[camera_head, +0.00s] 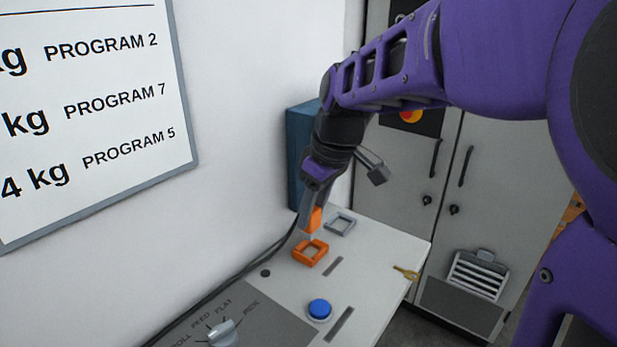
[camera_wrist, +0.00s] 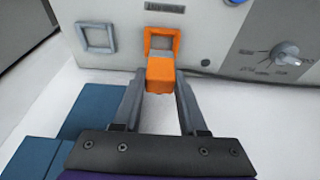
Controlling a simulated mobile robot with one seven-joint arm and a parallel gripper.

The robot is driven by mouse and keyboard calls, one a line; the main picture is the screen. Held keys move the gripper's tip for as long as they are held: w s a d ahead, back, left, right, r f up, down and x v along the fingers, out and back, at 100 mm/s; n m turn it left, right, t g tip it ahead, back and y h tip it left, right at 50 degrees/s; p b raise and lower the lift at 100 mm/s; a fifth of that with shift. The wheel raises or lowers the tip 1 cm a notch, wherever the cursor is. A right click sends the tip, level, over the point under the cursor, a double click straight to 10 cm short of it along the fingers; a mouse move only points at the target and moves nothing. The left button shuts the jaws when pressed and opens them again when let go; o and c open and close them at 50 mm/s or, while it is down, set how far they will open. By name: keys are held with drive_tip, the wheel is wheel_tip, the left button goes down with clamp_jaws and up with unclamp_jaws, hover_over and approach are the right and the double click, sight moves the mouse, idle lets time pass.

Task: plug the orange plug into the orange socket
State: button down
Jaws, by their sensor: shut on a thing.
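The orange plug (camera_wrist: 160,76) is held between the fingers of my gripper (camera_wrist: 160,95) in the wrist view. My gripper is shut on it. In the head view the plug (camera_head: 314,219) hangs under my gripper (camera_head: 308,205), just above and behind the orange socket. The orange socket (camera_head: 310,261) is a square orange frame on the pale panel top. In the wrist view the socket (camera_wrist: 176,41) shows just beyond the plug's front end, and the plug hides its near edge. I cannot tell whether the plug touches the socket.
A grey square socket (camera_head: 341,222) lies beside the orange one. A blue button (camera_head: 319,309), a rotary knob (camera_head: 222,332) and a key (camera_head: 407,273) are on the panel. A black cable (camera_head: 235,280) runs along the wall. A blue box (camera_head: 301,150) stands behind my gripper.

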sight(312, 231)
drive_tip(key=shift+f+b, duration=1.6)
drive_tip(key=shift+f, duration=0.65)
drive_tip(key=shift+f, duration=0.2)
drive_tip(key=shift+c, duration=1.9)
unclamp_jaws()
drive_tip(key=shift+r, duration=0.1)
